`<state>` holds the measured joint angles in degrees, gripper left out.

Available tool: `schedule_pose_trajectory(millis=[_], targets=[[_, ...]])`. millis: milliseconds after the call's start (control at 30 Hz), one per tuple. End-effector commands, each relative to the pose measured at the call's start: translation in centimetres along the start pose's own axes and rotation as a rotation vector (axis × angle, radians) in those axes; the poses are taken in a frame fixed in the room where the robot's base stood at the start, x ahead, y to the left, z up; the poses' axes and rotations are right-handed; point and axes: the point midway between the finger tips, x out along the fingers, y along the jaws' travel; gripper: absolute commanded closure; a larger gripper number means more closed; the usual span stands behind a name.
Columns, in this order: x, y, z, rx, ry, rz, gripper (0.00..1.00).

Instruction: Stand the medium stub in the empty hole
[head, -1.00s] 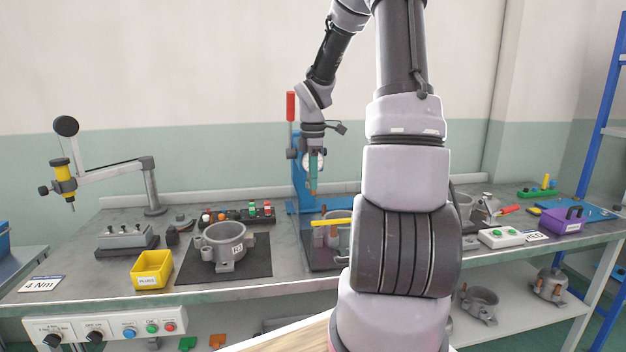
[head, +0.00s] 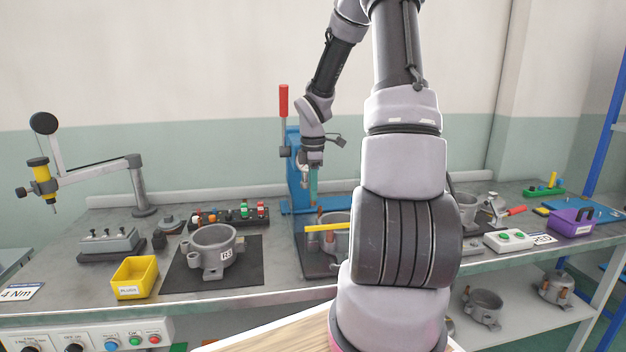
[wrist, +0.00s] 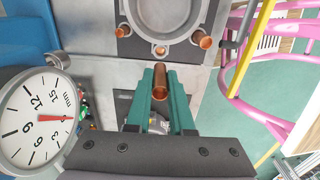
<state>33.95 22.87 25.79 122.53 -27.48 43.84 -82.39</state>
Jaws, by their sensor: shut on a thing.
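My gripper (wrist: 162,88) has teal fingers shut on a copper stub (wrist: 160,82) in the wrist view. In the head view my gripper (head: 313,192) hangs above the bench, in front of the blue press. A grey housing (head: 338,222) stands below it on a dark plate, partly hidden by my arm. In the wrist view the housing (wrist: 165,24) is at the top, with a copper stub at its left (wrist: 123,30) and another at its right (wrist: 202,40). Between them is a lug with a small empty hole (wrist: 160,50), just beyond the held stub and apart from it.
A dial gauge (wrist: 40,118) is close on the left in the wrist view. A yellow bar (head: 328,227) crosses near the housing. The blue press (head: 294,170) stands behind my gripper. Another housing (head: 212,250) on a black mat and a yellow bin (head: 134,278) are left.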

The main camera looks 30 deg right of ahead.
Motion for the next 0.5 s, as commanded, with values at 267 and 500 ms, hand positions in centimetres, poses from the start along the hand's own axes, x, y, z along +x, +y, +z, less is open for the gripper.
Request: schedule_pose_trajectory(millis=[267,500], targets=[[1.39,-0.04,-0.04,0.000,0.000,-0.001,1.00],[1.36,-0.03,-0.04,-0.001,0.001,-0.001,1.00]])
